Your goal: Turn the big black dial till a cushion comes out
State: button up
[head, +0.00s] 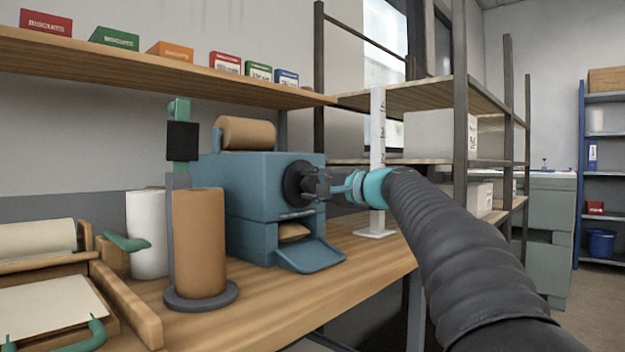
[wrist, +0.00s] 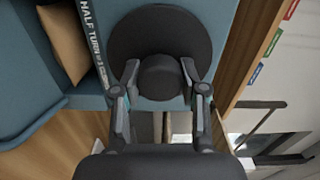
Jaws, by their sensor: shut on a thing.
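The blue-grey machine (head: 247,190) stands on the wooden bench. Its big black dial (head: 292,178) is on the front face. In the wrist view the dial (wrist: 135,38) is a wide black disc with a round hub between my two fingers. My gripper (head: 318,184) is shut on the dial's hub; it also shows in the wrist view (wrist: 159,72). A brown paper cushion (head: 293,232) lies in the outlet under the dial, above the tilted chute (head: 312,256). It also shows in the wrist view (wrist: 66,42), beside a label reading "HALF TURN".
A brown paper roll (head: 199,240) stands on a round base left of the machine, with a white roll (head: 146,230) behind it. A white upright scale (head: 377,160) stands right of my gripper. A shelf (head: 150,62) with several biscuit boxes runs above.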

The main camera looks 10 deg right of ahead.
jog(key=shift+r+m+p, duration=0.1)
jog(key=shift+m+p, duration=0.35)
jog(key=shift+m, duration=0.75)
jog(key=o, duration=1.1)
jog(key=v, duration=1.2)
